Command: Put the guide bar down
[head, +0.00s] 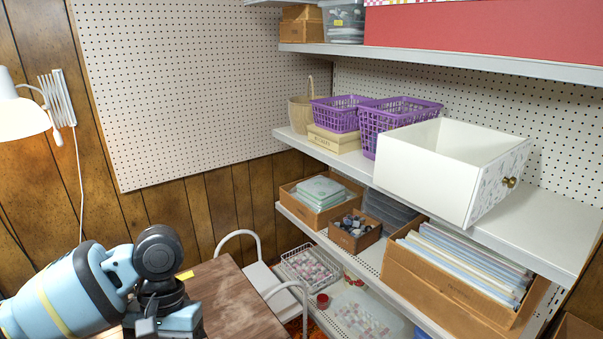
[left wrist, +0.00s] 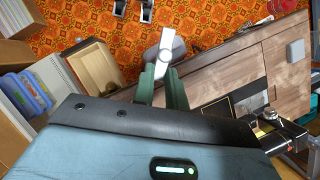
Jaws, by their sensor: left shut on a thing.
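My left gripper (left wrist: 162,78) has its two green fingers closed on a pale grey, flat piece, which looks like the guide bar (left wrist: 167,46). The piece sticks out past the fingertips and has a round mark or ring near its middle. In the left wrist view it appears in front of the patterned floor, beside the edge of the wooden table (left wrist: 225,72). I cannot tell its height above the table. In the head view my left arm comes in at the lower left, and its fingers and the held piece are not visible. My right gripper is in neither view.
Shelves (head: 560,230) at right hold a white drawer (head: 420,180), purple baskets (head: 378,125) and boxes. A white chair (head: 262,282) stands beside the table.

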